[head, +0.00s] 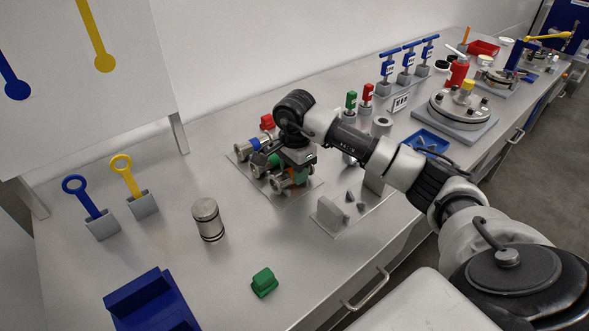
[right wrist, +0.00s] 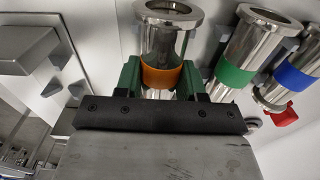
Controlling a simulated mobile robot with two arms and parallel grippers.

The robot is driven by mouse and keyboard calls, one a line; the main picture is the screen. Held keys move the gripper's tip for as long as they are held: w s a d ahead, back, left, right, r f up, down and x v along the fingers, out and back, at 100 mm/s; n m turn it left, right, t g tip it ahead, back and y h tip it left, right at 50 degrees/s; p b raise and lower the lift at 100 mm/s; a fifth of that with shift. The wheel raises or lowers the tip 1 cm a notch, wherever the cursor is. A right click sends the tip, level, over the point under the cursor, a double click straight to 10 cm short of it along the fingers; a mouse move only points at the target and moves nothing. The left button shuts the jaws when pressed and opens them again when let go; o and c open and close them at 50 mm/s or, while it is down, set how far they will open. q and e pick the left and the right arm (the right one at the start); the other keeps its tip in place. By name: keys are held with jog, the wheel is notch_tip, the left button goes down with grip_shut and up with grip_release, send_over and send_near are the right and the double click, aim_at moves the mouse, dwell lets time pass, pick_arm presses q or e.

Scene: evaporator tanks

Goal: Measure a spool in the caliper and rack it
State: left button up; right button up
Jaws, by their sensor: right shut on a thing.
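My right gripper (head: 297,178) is low over the spool rack (head: 311,184). It is shut on the orange-banded metal spool (head: 282,184); in the right wrist view, the green fingers (right wrist: 160,82) grip either side of its orange band (right wrist: 162,76). I cannot tell whether this spool rests on its supports. Beside it lie the green-banded spool (right wrist: 238,55) and the blue-banded spool (right wrist: 292,82), also on the rack in the head view. The caliper (head: 343,217), a pale plate with upright jaws and dark pointers, stands just right of the rack. My left gripper is not in view.
A red-topped piece (head: 267,121) is behind the rack. A metal cylinder (head: 207,218), a green block (head: 264,281) and a blue stand (head: 150,300) are in front. A blue tray (head: 428,142) and round vessel (head: 460,110) lie right. The bench between the cylinder and caliper is clear.

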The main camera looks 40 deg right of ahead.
jog(key=shift+s+a+f, duration=0.1)
jog(key=shift+f, duration=0.2)
